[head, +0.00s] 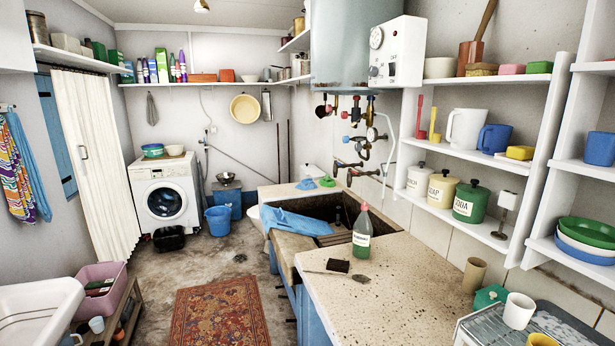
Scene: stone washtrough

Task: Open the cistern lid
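No cistern lid can be made out with certainty. A small white object (312,171) stands at the far end of the stone washtrough, low against the back wall, partly hidden. A rounded white edge (254,212) shows at the trough's left, mostly hidden by the trough; I cannot tell what it belongs to. The stone washtrough (400,280) has a dark basin with a blue cloth (297,222) over its left edge. Neither of my grippers is in view.
A green bottle (362,236) and a brush (337,266) are on the trough's stone top. A washing machine (166,195) and a blue bucket (217,220) stand at the back. A patterned rug (220,325) lies on the open floor left of the trough. Shelves line the right wall.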

